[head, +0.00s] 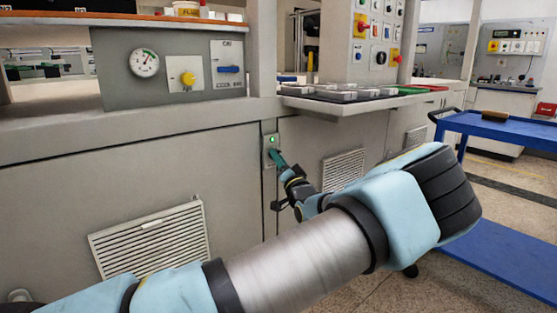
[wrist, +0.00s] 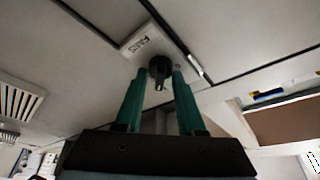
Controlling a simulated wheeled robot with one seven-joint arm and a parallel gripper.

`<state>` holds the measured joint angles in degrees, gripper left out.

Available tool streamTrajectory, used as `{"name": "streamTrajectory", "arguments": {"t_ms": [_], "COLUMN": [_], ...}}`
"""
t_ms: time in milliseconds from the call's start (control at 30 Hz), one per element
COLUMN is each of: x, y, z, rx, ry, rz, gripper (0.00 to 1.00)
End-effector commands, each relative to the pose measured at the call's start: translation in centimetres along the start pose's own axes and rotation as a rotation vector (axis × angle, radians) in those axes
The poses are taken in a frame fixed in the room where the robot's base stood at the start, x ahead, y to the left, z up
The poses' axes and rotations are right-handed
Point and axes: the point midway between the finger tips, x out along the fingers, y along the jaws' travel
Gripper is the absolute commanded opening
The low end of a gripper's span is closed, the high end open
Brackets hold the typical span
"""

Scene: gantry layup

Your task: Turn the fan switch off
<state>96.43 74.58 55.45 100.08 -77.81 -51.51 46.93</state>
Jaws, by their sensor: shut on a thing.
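The fan switch is a small light plate (head: 270,142) on the grey cabinet front in the head view. In the wrist view the plate (wrist: 137,43) has small dark lettering, and a black knob (wrist: 158,65) stands out from it. My gripper (head: 277,158) reaches the plate from the lower right. In the wrist view its two green fingers (wrist: 160,76) stand on either side of the knob, shut on it. In the head view the fingers hide the knob. I cannot read the knob's setting.
Above the cabinet ledge is a grey panel with a gauge (head: 145,63), a yellow knob (head: 187,79) and a blue handle (head: 229,69). Vent grilles (head: 150,238) sit low on the cabinet front. A blue cart (head: 500,126) stands at the right, with open floor beside it.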

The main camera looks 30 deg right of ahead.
Motion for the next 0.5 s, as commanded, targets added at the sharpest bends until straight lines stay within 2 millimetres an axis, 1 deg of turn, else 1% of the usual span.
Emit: {"name": "streamTrajectory", "arguments": {"t_ms": [267, 500], "x": [-0.07, -0.11], "y": [0.1, 0.34], "z": [0.07, 0.22], "rx": [-0.011, -0.096], "ry": [0.0, -0.001], "rz": [-0.004, -0.039], "gripper": [0.0, 0.0]}}
